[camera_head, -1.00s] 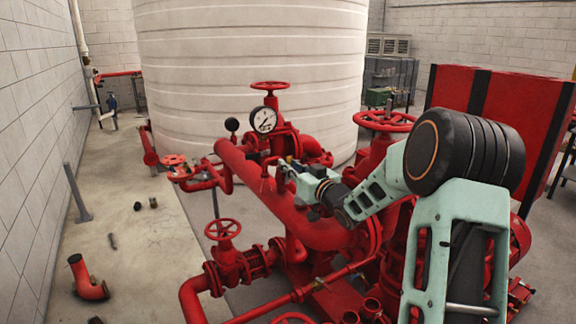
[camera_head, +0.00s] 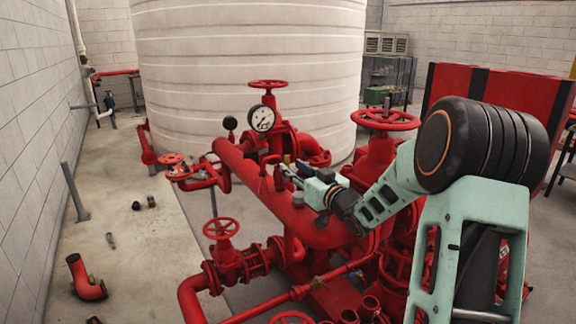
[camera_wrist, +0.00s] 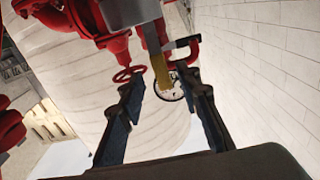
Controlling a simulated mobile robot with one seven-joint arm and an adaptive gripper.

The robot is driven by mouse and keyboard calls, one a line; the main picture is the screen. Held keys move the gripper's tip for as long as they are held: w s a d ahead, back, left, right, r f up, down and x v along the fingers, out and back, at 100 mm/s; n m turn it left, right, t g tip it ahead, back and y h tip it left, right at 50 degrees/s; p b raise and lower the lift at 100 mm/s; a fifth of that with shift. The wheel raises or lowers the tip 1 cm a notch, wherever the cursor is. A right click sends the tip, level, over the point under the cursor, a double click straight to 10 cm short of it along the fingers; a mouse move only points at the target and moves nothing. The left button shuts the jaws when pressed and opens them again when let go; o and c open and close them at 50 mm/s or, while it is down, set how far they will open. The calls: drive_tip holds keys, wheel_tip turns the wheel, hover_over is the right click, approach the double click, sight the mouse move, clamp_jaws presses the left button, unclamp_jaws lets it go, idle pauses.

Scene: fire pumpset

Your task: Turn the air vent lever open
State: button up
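A brass-coloured vent fitting (camera_wrist: 158,70) shows in the wrist view, just ahead of the space between my fingertips. A short dark lever-like piece (camera_wrist: 181,43) sticks out beside it to the right. In the head view the brass fitting (camera_head: 287,159) is small, above the thick red pipe, and its lever cannot be made out. My gripper (camera_wrist: 164,80) is open, its two dark fingers well apart with nothing clearly held. In the head view my gripper (camera_head: 286,172) is beside the fitting; whether it touches is unclear.
A pressure gauge (camera_head: 262,118) stands close behind the fitting, and it also shows between the fingers in the wrist view (camera_wrist: 172,92). The thick red pipe (camera_head: 308,228) runs below my gripper. Red handwheels (camera_head: 386,120) and a white tank (camera_head: 250,60) stand around it.

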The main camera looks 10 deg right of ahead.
drive_tip(key=v, duration=0.8)
drive_tip(key=shift+r, duration=0.1)
